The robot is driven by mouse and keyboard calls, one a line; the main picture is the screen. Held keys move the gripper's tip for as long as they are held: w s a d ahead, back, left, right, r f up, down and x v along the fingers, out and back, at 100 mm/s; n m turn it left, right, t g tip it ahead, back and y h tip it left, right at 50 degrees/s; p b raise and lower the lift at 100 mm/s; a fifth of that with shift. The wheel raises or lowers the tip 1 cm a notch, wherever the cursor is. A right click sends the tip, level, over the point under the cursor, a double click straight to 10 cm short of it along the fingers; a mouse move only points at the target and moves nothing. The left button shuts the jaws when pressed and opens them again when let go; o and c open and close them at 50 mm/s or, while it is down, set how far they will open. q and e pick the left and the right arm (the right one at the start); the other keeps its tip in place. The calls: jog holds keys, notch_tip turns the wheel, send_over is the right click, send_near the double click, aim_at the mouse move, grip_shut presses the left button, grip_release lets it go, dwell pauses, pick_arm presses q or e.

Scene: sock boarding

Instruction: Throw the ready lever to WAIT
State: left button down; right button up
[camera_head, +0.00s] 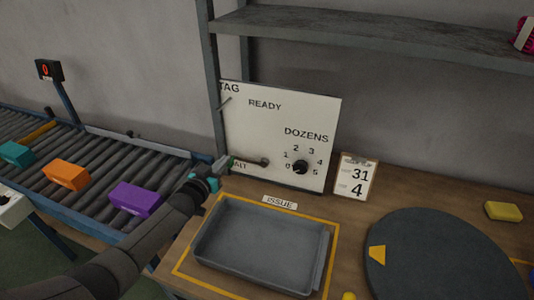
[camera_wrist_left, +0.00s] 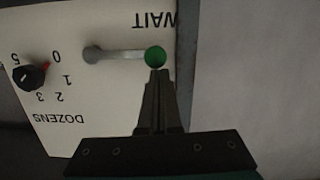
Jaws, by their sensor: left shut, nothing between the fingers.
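The white panel (camera_head: 280,120) stands upright at the back of the table, with READY printed near its top and WAIT low at its left. The ready lever (camera_head: 251,161) lies about level, its arm reaching left from its pivot toward the WAIT side. In the left wrist view, which is upside down, the lever's green knob (camera_wrist_left: 155,57) is beside the word WAIT. My left gripper (camera_head: 223,164) is shut and empty at the knob end. Its fingertips (camera_wrist_left: 158,74) are right by the knob; I cannot tell whether they touch. My right gripper is out of view.
The dozens dial (camera_head: 300,167) is right of the lever, and a number card (camera_head: 356,180) stands beside the panel. A grey tray (camera_head: 325,262) and dark round plate (camera_head: 440,260) are in front. A roller conveyor (camera_head: 95,150) with coloured blocks runs at left.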

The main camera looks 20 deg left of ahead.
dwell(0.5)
pick_arm(q)
jog(key=s+a+r+p, duration=0.1)
jog(key=s+r+p, duration=0.4)
jog(key=s, duration=0.5)
jog(key=shift+a+r+p, duration=0.15)
jog(key=shift+r+p, duration=0.15)
jog(key=shift+p, duration=0.45)
